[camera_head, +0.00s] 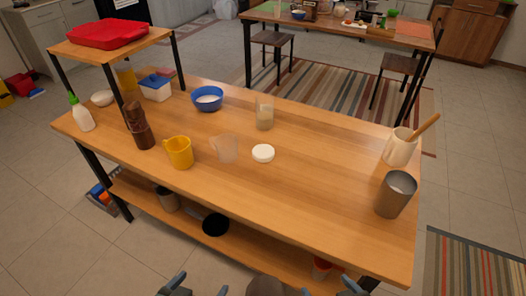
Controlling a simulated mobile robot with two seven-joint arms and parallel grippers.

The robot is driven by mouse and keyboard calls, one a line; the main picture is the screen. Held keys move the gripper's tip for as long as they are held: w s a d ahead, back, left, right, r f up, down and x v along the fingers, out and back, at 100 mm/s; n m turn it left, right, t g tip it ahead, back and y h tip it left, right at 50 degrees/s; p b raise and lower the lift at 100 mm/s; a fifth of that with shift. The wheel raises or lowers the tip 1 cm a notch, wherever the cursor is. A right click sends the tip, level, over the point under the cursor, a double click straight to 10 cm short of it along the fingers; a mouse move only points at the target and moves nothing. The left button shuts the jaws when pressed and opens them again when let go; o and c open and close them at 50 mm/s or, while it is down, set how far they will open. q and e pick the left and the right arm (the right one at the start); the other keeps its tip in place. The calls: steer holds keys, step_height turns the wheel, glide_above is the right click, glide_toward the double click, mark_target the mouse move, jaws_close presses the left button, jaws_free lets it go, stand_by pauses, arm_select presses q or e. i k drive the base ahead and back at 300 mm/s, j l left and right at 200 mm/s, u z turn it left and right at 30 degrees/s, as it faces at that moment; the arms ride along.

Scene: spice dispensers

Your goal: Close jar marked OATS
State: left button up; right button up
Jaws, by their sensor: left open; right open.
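A clear jar (264,113) with pale contents in its lower part stands upright on the wooden table (330,165); its top looks uncovered. Any OATS marking is too small to read. A round white lid (263,153) lies flat on the table, in front of the jar and apart from it. My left gripper (197,289) and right gripper (331,289) show only partly at the bottom edge. Both are open and in front of the table, far from jar and lid.
A clear pitcher (226,148), yellow mug (180,152) and brown mill (138,126) stand left of the lid. A blue bowl (208,98) is behind them. A grey cup (395,194) and utensil crock (399,147) stand right. The table between lid and cup is clear.

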mark_target(265, 113)
steer(key=i+j, duration=0.1)
steer(key=j, duration=0.4)
steer(key=i+j, duration=0.1)
steer(key=j, duration=0.35)
steer(key=i+j, duration=0.15)
steer(key=j, duration=0.35)
steer(key=i+j, duration=0.1)
steer(key=j, duration=0.4)
steer(key=z, duration=1.9)
